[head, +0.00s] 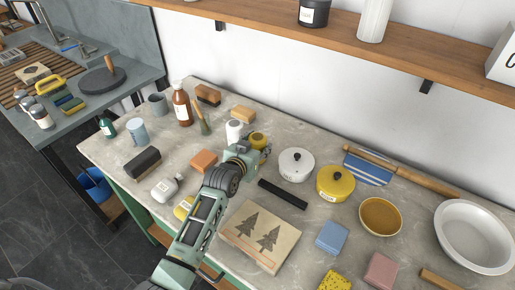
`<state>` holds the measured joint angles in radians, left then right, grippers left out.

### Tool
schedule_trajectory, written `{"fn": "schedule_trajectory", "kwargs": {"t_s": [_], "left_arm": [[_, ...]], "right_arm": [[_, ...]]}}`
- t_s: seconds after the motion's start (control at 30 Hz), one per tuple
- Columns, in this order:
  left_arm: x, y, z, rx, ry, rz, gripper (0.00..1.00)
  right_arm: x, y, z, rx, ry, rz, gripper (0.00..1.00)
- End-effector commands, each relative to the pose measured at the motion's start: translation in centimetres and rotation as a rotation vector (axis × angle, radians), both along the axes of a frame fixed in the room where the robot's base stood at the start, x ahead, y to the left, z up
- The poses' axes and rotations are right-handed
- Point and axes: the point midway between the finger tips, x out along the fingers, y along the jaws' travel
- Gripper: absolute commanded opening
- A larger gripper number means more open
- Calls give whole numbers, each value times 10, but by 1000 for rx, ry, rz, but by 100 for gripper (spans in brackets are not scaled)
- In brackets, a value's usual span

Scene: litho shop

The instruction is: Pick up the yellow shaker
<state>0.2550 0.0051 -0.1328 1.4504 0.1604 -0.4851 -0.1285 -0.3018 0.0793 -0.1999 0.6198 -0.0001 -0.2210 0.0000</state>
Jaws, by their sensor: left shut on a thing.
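The yellow shaker (257,138) shows as a small rounded yellow shape at the tip of my left gripper (262,149), near the back of the grey stone worktop (330,210). My left gripper is shut on it, and its fingers and wrist hide the lower part. I cannot tell whether the shaker is clear of the worktop. My right gripper is not in view.
A white container (234,130) stands just left of my gripper. A white lidded pot (296,164), a yellow lidded pot (336,184) and a black bar (282,194) lie to the right. A wooden shelf (260,25) runs above the back.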

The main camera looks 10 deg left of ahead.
Motion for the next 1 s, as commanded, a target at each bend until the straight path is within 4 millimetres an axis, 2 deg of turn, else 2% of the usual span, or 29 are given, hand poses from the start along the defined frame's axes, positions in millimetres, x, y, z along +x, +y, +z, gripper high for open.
{"fn": "schedule_trajectory", "kwargs": {"t_s": [0.03, 0.23, 0.63, 1.0], "left_arm": [[0, 0, 0, 0, 0, 0, 31], [0, 0, 0, 0, 1, 0, 13], [1, 0, 4, 0, -1, 1, 13], [6, 2, 27, 0, -1, 2, 13]], "right_arm": [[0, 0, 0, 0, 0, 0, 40], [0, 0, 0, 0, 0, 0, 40], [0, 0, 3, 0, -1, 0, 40], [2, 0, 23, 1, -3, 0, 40]]}}
